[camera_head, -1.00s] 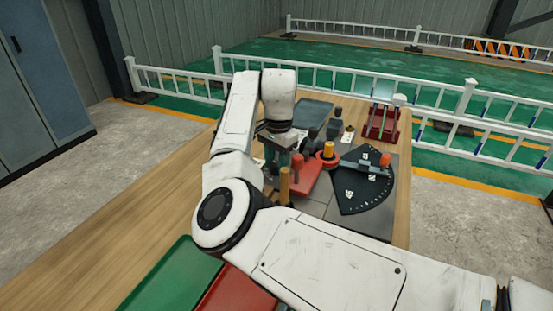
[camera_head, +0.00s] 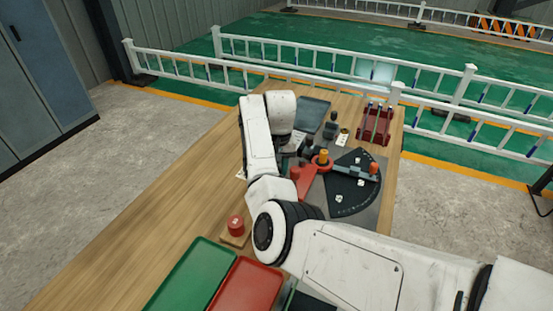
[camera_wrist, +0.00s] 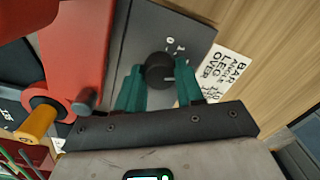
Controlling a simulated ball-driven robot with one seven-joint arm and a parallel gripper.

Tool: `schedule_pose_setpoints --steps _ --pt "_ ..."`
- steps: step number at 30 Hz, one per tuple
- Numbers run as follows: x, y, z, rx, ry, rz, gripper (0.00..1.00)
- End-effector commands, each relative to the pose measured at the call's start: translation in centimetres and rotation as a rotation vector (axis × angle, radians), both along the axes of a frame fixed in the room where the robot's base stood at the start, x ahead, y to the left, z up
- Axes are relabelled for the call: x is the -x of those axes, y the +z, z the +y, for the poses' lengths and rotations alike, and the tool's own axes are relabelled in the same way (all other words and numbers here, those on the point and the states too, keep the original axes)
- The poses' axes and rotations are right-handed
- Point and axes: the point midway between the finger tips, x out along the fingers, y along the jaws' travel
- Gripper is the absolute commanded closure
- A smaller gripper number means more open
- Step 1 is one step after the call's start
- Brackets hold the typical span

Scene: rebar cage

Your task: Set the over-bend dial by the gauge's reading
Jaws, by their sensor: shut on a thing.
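The over-bend dial is a round black knob (camera_wrist: 158,71) with a light pointer mark on a dark grey plate (camera_wrist: 150,30) in the wrist view. Small white digits stand beside it; I cannot read them all. My gripper (camera_wrist: 160,88) has its two teal fingers on either side of the knob, shut on it. In the head view my arm hides the fingers and the knob. The black fan-shaped gauge plate (camera_head: 345,190) with white marks lies right of the arm, a grey arm with an orange-red end across it. I cannot read its value.
A red lever (camera_wrist: 75,45) and an orange peg (camera_wrist: 38,122) are left of the fingers. A printed card (camera_wrist: 222,70) lies to the right. A red rack (camera_head: 375,127), green tray (camera_head: 190,274), red tray (camera_head: 238,284) and red button (camera_head: 236,224) are on the wooden bench.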

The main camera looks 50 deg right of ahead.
Motion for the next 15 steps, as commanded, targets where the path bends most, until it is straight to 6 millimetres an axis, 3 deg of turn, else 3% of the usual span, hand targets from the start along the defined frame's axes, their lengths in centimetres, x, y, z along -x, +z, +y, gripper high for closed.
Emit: schedule_pose_setpoints --steps 15 --pt "-0.06 0.06 0.0 -0.001 0.175 -0.001 0.94"
